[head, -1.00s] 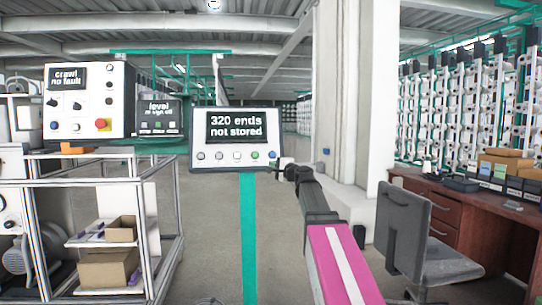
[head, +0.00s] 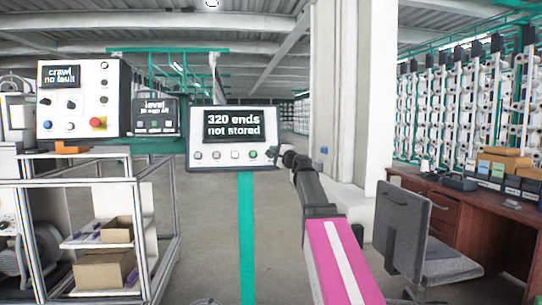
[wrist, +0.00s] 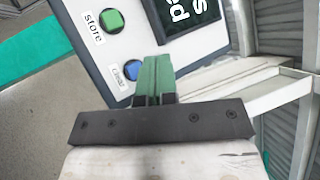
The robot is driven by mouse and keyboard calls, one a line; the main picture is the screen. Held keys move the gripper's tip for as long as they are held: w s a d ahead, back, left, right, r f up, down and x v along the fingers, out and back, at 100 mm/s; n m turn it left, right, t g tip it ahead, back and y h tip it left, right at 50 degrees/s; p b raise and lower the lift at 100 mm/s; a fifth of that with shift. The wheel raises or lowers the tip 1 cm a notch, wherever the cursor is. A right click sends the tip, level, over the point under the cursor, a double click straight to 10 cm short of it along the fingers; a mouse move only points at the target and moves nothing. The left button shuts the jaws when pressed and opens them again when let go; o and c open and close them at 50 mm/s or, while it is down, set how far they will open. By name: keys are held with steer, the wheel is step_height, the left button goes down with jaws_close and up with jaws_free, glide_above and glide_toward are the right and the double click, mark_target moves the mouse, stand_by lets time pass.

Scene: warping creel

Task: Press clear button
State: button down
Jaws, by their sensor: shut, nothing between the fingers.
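The clear button is the blue round button (wrist: 133,68) in the wrist view, beside a small label that seems to read "clear". It sits on the front of a white control box (head: 204,166) whose screen (head: 234,124) reads "320 ends not stored". My gripper (wrist: 157,60) is shut and empty, its green fingers just right of the blue button and partly overlapping its edge. I cannot tell whether they touch it. In the head view my gripper (head: 282,157) is at the box's lower right corner and hides the blue button.
A green "store" button (wrist: 111,21) lies beside the clear button. Other buttons (head: 215,155) line the box's lower edge, and a green post (head: 247,230) carries it. A crawl panel (head: 82,95) stands left. A chair (head: 408,240) and desk (head: 455,210) stand right.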

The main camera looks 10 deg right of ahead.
steer(key=w+f, duration=0.2)
steer(key=w, duration=0.4)
steer(key=shift+w+f, duration=0.2)
steer(key=shift+w, duration=0.15)
steer(key=shift+w, duration=0.1)
stand_by(1.8)
steer(key=shift+w+f, duration=0.15)
steer(key=shift+w, duration=0.15)
steer(key=shift+w+f, duration=0.15)
steer(key=shift+w, duration=0.25)
stand_by(0.8)
stand_by(0.3)
steer(key=shift+s+r, duration=0.3)
steer(key=shift+s, duration=0.55)
steer(key=shift+s+r, duration=0.3)
steer(key=shift+s, duration=0.5)
steer(key=shift+s+r, duration=0.25)
steer(key=shift+s, duration=0.5)
steer(key=shift+s+r, duration=0.3)
steer(key=shift+s, duration=0.5)
